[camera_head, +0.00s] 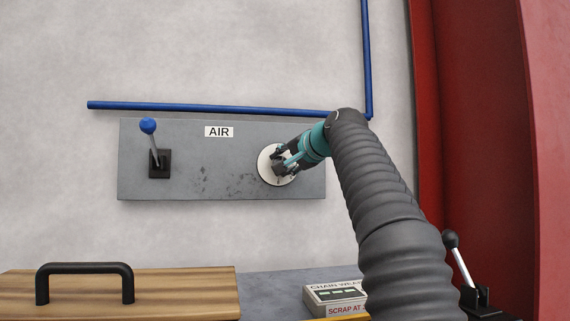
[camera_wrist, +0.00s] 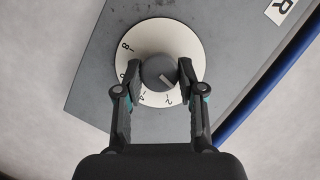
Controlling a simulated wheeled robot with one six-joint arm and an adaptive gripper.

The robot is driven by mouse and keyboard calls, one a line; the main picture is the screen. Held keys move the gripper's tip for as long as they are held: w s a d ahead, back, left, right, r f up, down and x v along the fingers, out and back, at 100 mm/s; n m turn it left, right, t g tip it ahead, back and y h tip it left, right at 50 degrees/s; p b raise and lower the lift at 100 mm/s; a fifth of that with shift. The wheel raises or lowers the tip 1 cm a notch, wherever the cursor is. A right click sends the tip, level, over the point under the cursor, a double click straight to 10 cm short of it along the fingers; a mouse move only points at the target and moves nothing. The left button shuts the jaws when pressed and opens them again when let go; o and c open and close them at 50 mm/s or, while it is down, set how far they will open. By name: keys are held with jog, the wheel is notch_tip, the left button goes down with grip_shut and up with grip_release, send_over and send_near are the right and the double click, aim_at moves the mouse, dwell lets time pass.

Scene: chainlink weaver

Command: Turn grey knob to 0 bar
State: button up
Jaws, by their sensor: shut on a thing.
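The grey knob (camera_wrist: 158,72) sits at the centre of a round white dial (camera_wrist: 162,33) on a grey panel. In the wrist view 8, 4 and 2 show on the dial; the left finger partly covers another figure, and no 0 shows. A pale line mark lies on the lower right part of the knob's face. My gripper (camera_wrist: 160,71) has one finger on each side of the knob and is shut on it. In the head view my gripper (camera_head: 282,163) covers much of the dial (camera_head: 265,165).
The grey panel (camera_head: 220,165) also carries an AIR label (camera_head: 219,132) and a blue-balled lever (camera_head: 149,127) at left. A blue pipe (camera_head: 200,106) runs above. Below are a wooden board with a black handle (camera_head: 85,268) and a small box (camera_head: 335,298). A red wall (camera_head: 480,130) stands right.

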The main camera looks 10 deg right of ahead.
jog(key=shift+n+g+h, duration=0.3)
jog(key=shift+n+h, duration=0.2)
jog(key=shift+n, duration=0.4)
jog(key=o, duration=1.1)
jog(key=shift+a, duration=0.1)
jog(key=shift+o, duration=0.2)
jog(key=v, duration=1.2)
